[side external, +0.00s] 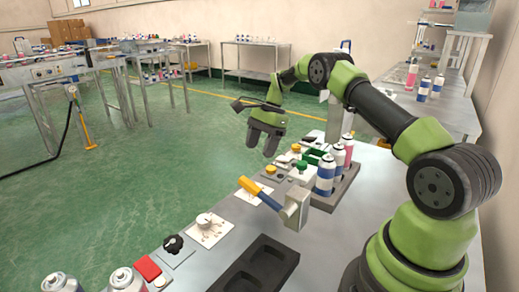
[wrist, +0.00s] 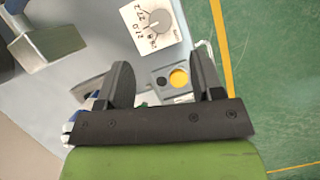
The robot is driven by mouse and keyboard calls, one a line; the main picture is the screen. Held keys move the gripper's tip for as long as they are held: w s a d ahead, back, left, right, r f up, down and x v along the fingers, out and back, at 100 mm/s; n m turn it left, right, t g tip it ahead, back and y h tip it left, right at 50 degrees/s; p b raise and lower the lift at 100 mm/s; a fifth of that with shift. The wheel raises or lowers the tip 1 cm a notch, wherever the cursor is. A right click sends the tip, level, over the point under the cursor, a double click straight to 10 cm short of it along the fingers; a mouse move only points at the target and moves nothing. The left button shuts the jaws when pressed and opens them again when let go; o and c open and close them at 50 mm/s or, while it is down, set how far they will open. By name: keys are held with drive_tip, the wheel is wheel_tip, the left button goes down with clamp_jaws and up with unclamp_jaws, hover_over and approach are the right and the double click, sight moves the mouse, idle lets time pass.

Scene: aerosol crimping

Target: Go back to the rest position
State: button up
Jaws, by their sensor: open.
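My gripper (side external: 264,138) hangs above the far edge of the workbench, with its fingers pointing down. It is open and nothing shows between its fingers. In the wrist view its two dark fingers (wrist: 160,85) stand apart over the bench edge. A yellow round button (wrist: 179,78) on a grey panel shows behind them, beside a white dial plate (wrist: 154,22).
The bench (side external: 190,262) holds a lever tool with a yellow handle (side external: 250,186), a rack of spray cans (side external: 326,172), a dark tray with empty recesses (side external: 262,266), a black knob (side external: 173,243) and a red block (side external: 148,268). Green floor (side external: 150,165) lies beyond the bench.

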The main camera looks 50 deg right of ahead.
drive_tip(key=s+a+r+n+t+h, duration=0.1)
drive_tip(key=s+a+r+n, duration=0.25)
drive_tip(key=a+r, duration=0.45)
drive_tip(key=s+a+r+n+t+h, duration=0.1)
drive_tip(key=s+a+r+n, duration=0.3)
drive_tip(key=r, duration=0.7)
drive_tip(key=s+a+n+t, duration=0.2)
drive_tip(key=s+a+n, duration=0.1)
drive_tip(key=s, duration=0.5)
drive_tip(key=s+a+r+n+t, duration=0.1)
drive_tip(key=s+a+n, duration=0.3)
drive_tip(key=s, duration=0.5)
drive_tip(key=shift+s+a+r+n+t, duration=0.2)
drive_tip(key=shift+n+t, duration=0.4)
drive_tip(key=shift+n, duration=0.45)
